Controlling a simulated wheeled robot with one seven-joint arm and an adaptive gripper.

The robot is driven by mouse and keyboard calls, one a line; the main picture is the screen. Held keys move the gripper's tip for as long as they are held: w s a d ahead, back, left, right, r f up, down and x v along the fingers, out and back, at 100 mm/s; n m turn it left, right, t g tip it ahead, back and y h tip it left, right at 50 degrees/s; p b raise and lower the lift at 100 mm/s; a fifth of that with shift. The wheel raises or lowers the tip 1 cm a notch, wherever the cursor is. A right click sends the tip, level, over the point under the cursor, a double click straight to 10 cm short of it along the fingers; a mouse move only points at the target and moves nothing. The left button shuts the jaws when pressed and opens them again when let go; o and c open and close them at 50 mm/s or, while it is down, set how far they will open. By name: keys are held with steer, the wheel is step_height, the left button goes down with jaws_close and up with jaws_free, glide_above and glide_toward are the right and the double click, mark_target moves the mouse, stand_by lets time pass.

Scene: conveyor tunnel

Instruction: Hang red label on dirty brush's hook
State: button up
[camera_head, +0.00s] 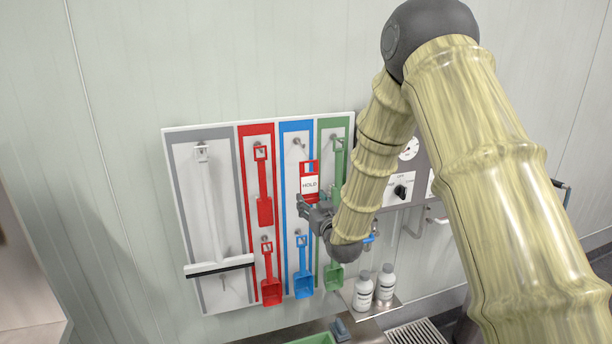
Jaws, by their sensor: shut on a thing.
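My gripper (316,211) is shut on a red label (310,168) with a white field reading HOLD. The label is upright in front of the board's blue column, just below and right of an upper hook (296,142) with no tool on it. The label appears apart from that hook; their depth gap is hard to judge. A green long-handled tool (338,160) hangs at the upper right, partly hidden by my arm. I cannot tell which tool is the dirty brush.
The wall board (180,133) also holds a white squeegee (220,265), red tools (264,190), a blue scoop (303,281) and a green scoop (334,277). A control panel (421,160) is right of it. Two bottles (374,290) stand on a shelf below.

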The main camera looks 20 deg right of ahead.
mark_target(312, 186)
steer(key=shift+t, duration=0.5)
steer(key=r, duration=0.1)
steer(key=w+r, duration=0.1)
steer(key=r, duration=0.1)
steer(key=d+r, duration=0.1)
steer(key=shift+w+d+r+p, duration=0.1)
steer(key=shift+w+r+p, duration=0.05)
steer(key=shift+p, duration=0.25)
steer(key=shift+w+a, duration=0.25)
steer(key=shift+w, duration=0.55)
steer(key=shift+w+a+p, duration=0.1)
steer(key=shift+w+p, duration=0.35)
steer(key=shift+w, duration=0.5)
steer(key=shift+b, duration=0.65)
steer(key=shift+w, duration=0.2)
steer(key=shift+w+b, duration=0.8)
steer(key=shift+w, duration=1.7)
steer(key=shift+w, duration=0.1)
steer(key=shift+f+b, duration=0.7)
steer(key=shift+f, duration=0.3)
